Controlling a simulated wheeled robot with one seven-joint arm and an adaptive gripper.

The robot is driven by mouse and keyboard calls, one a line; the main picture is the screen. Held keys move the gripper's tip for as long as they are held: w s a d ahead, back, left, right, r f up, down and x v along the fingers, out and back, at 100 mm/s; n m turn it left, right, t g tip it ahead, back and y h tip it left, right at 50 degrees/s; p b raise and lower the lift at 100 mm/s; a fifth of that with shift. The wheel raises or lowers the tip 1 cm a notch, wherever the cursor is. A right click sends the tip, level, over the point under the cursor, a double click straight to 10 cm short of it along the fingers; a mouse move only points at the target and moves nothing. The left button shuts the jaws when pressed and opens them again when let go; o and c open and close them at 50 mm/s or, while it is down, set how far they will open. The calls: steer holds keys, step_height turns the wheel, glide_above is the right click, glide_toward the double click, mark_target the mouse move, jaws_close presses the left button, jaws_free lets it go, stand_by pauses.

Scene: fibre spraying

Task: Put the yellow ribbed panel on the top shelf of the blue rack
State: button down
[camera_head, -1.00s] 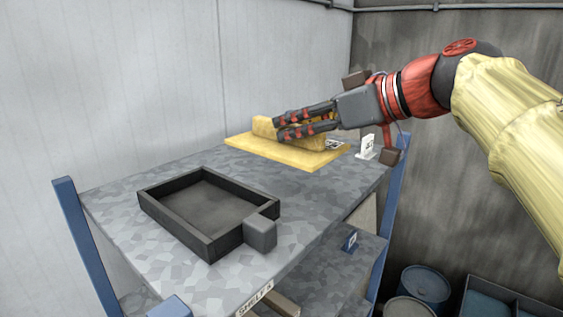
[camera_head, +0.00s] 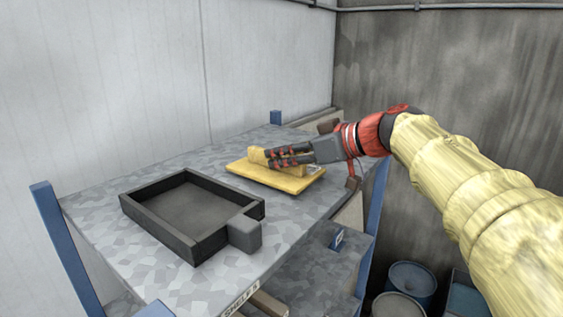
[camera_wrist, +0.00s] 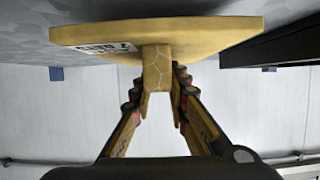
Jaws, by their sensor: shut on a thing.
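The yellow panel (camera_head: 242,170) is a flat plate with a raised rib (camera_head: 256,155) on top. It is over the rear part of the blue rack's (camera_head: 48,225) grey top shelf (camera_head: 95,225), behind and to the right of a black tray; whether it touches the shelf I cannot tell. My gripper (camera_head: 272,157) is shut on the rib from the right. In the wrist view the plate (camera_wrist: 205,36) spans the top, with a printed label (camera_wrist: 106,48) on it, and the rib (camera_wrist: 157,70) sits between my fingers (camera_wrist: 157,100).
The black tray (camera_head: 130,208) with a grey block (camera_head: 245,233) at its corner occupies the shelf's front left. A lower shelf (camera_head: 312,275) shows below. A pale wall (camera_head: 110,90) stands behind. Blue drums (camera_head: 412,278) stand on the floor at right.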

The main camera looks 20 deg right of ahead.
steer(key=shift+s+f, duration=0.15)
steer(key=shift+f, duration=0.4)
steer(key=c, duration=2.2)
jaws_free()
steer(key=shift+f, duration=0.25)
steer(key=o, duration=0.5)
steer(key=shift+c, duration=0.2)
steer(key=shift+r, duration=0.15)
steer(key=v, duration=1.2)
